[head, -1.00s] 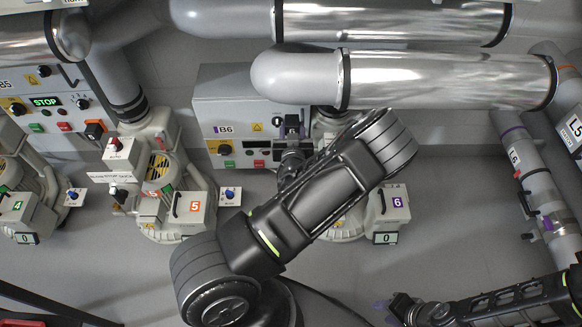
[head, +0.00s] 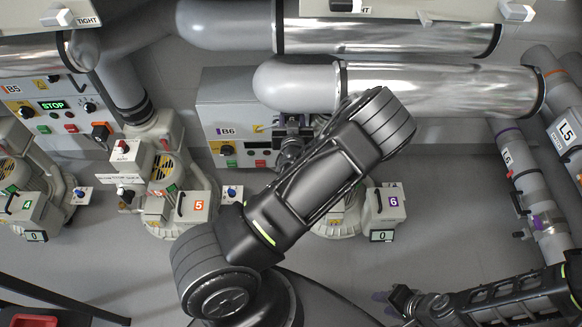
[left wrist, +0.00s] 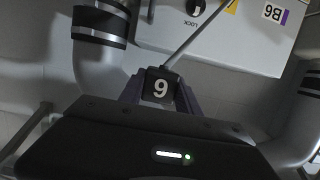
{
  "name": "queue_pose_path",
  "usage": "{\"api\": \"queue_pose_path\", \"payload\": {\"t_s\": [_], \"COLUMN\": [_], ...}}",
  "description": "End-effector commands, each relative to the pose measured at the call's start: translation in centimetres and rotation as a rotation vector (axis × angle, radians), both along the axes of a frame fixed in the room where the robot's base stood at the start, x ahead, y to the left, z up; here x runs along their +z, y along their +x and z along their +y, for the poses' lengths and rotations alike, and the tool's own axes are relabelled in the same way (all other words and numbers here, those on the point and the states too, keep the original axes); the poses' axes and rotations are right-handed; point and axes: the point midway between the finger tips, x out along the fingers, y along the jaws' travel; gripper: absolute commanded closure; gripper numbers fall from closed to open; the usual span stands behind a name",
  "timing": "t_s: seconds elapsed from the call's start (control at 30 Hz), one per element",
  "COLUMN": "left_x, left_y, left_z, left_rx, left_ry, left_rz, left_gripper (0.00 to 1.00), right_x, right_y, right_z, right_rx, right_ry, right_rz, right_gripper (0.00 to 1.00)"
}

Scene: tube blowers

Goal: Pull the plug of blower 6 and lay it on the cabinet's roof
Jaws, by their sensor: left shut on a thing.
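In the left wrist view my left gripper (left wrist: 160,92) is shut on a black plug (left wrist: 159,87) whose numeral, seen upside down, reads 6. A thin grey cord runs from it to the upper right. In the head view this gripper (head: 292,125) is in front of the right part of cabinet B6 (head: 226,150). The cabinet's grey roof (head: 228,92) looks bare at its left; pipes hide its right. Blower 6 (head: 386,205) stands behind my left forearm, mostly hidden. My right gripper (head: 388,297) is low at the right, apart from everything; its finger gap is unclear.
A large shiny pipe (head: 440,88) crosses above the cabinet's right side. Blower 5 (head: 165,190) and its switch post stand to the left. Pipe L6 (head: 525,185) stands at the right. The grey floor in front of the blowers is mostly clear.

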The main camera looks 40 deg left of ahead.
Motion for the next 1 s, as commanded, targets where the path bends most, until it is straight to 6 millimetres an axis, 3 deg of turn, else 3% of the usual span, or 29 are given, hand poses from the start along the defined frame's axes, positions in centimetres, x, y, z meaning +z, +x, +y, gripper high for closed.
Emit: {"api": "queue_pose_path", "payload": {"t_s": [0.43, 1.0], "left_x": [0.3, 0.2], "left_y": [0.1, -2.1], "left_z": [0.0, 2.9], "left_rx": [-0.004, -0.001], "left_ry": [0.001, 0.001], "left_rz": [-0.005, -0.004], "left_gripper": [1.0, 1.0], "right_x": [0.1, -0.1], "right_y": [0.0, 0.0], "right_z": [0.0, 0.0], "right_rx": [0.0, 0.0], "right_ry": [0.0, 0.0], "right_rz": [0.0, 0.0], "right_gripper": [0.64, 0.64]}}
